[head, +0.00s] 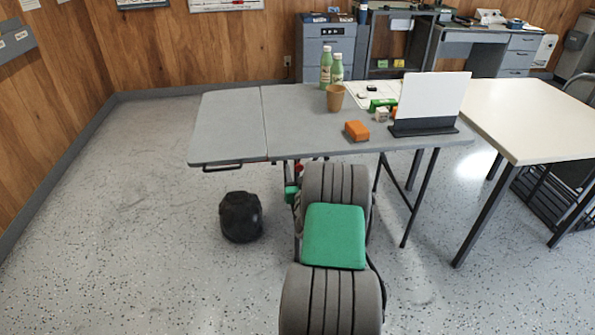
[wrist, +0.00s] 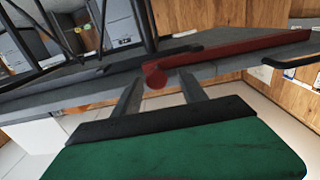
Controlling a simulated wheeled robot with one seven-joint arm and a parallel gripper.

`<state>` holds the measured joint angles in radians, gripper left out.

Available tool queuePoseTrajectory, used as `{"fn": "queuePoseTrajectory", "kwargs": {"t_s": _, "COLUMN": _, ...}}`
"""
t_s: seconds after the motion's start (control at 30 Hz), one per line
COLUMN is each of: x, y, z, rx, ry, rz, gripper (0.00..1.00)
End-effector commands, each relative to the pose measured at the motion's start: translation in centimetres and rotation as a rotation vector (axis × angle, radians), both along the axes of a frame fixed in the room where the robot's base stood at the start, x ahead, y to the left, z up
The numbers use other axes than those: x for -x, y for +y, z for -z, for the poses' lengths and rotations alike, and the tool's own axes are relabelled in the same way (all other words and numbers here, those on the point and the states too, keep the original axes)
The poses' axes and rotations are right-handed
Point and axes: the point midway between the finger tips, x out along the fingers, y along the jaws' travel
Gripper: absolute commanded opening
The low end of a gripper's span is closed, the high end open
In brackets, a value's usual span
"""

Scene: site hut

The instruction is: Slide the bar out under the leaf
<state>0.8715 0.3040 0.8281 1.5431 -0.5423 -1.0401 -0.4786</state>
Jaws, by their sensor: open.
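The grey table (head: 300,125) has a leaf (head: 225,125) on its left, lying level with the top, with a seam between them. A black handle (head: 222,168) hangs at the leaf's front edge. A red bar (wrist: 235,52) with a round red knob (wrist: 155,77) runs along the underside in the wrist view. Only a little red of it shows in the head view (head: 298,169). My gripper (wrist: 160,82) is open, its two fingers on either side of the knob. I cannot tell whether they touch it. My arm hides much of that spot in the head view.
Two green bottles (head: 326,70), a brown cup (head: 335,98), an orange block (head: 357,131) and a white panel (head: 432,97) stand on the table; the leaf is bare. A black bag-like object (head: 240,216) lies on the floor near the leaf. Floor at left is clear.

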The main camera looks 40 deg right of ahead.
Motion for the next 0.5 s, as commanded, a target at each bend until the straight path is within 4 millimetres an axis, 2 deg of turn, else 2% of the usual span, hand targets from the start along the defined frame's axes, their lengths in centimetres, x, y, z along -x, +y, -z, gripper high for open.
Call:
{"fn": "queuePoseTrajectory", "kwargs": {"t_s": 0.13, "x": 1.1, "y": 0.6, "z": 0.1, "rx": -0.002, "ry": 0.001, "rz": 0.002, "gripper": 0.49}}
{"fn": "queuePoseTrajectory", "kwargs": {"t_s": 0.33, "x": 4.3, "y": 3.0, "z": 0.2, "rx": -0.002, "ry": -0.001, "rz": 0.000, "gripper": 0.49}}
{"fn": "queuePoseTrajectory", "kwargs": {"t_s": 0.5, "x": 6.0, "y": 4.3, "z": 0.1, "rx": 0.000, "ry": 0.000, "rz": -0.001, "gripper": 0.49}}
